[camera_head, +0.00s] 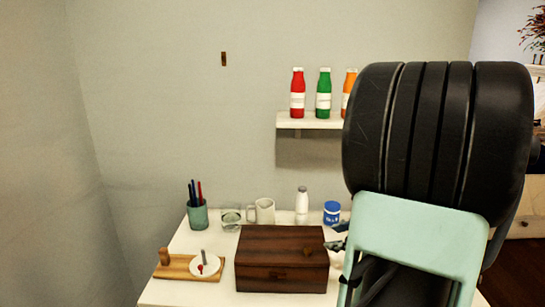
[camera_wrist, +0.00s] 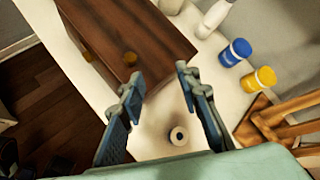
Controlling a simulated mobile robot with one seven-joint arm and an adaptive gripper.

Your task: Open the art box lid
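The art box (camera_head: 282,270) is a dark brown wooden box on the white table, with its lid (camera_head: 275,240) shut. In the head view my gripper's fingertips (camera_head: 338,235) show just right of the box, and the rest is hidden behind my arm. I cannot tell whether they touch the box.
Behind the box stand a glass (camera_head: 231,218), a white mug (camera_head: 265,211), a white bottle (camera_head: 302,205) and a blue jar (camera_head: 332,212). To its left are a pen cup (camera_head: 198,215) and a wooden board (camera_head: 178,268) with a white dish. A shelf (camera_head: 310,122) holds bottles above.

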